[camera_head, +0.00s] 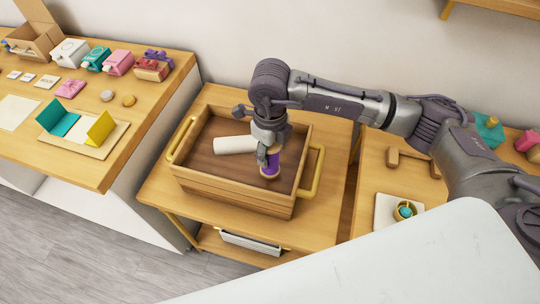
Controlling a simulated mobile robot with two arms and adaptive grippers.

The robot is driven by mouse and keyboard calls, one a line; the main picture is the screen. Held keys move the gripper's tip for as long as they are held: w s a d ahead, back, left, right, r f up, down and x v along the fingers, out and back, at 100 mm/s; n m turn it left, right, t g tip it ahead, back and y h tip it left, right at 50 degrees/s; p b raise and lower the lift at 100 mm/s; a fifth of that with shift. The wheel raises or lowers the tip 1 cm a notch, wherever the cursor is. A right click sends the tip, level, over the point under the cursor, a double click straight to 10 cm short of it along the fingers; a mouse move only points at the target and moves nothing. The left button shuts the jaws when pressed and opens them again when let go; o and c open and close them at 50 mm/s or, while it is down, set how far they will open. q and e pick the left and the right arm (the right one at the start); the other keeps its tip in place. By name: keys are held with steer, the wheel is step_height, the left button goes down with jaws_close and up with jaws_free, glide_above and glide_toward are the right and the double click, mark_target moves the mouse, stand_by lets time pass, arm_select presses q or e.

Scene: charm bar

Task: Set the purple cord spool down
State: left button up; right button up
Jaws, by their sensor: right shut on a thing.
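The purple cord spool (270,168) is upright, low inside a wooden crate (232,196) with yellow handles. My right gripper (270,152) reaches down into the crate and is shut on the spool. I cannot tell whether the spool's base touches the crate floor. A white roll (235,145) lies in the crate just left of the spool. The crate stands on a small wooden table (163,192). My left gripper is not in view.
A left counter (85,170) holds small cartons, cards and a teal-and-yellow folder (78,127). A right table (372,190) holds wooden blocks and a small cup (404,211) on a white mat. A white surface (400,265) fills the near right. The crate floor has bare room at left.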

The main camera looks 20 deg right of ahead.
mark_target(271, 161)
step_height(271, 161, down, 3)
steer(key=shift+f+p, duration=0.15)
steer(key=shift+p, duration=0.55)
steer(key=shift+f, duration=0.25)
steer(key=shift+f+b, duration=0.2)
steer(key=shift+b, duration=0.1)
steer(key=o, duration=1.3)
steer(key=shift+c, duration=0.2)
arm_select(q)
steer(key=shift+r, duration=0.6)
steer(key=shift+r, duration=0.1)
arm_select(e)
steer(key=shift+r, duration=0.15)
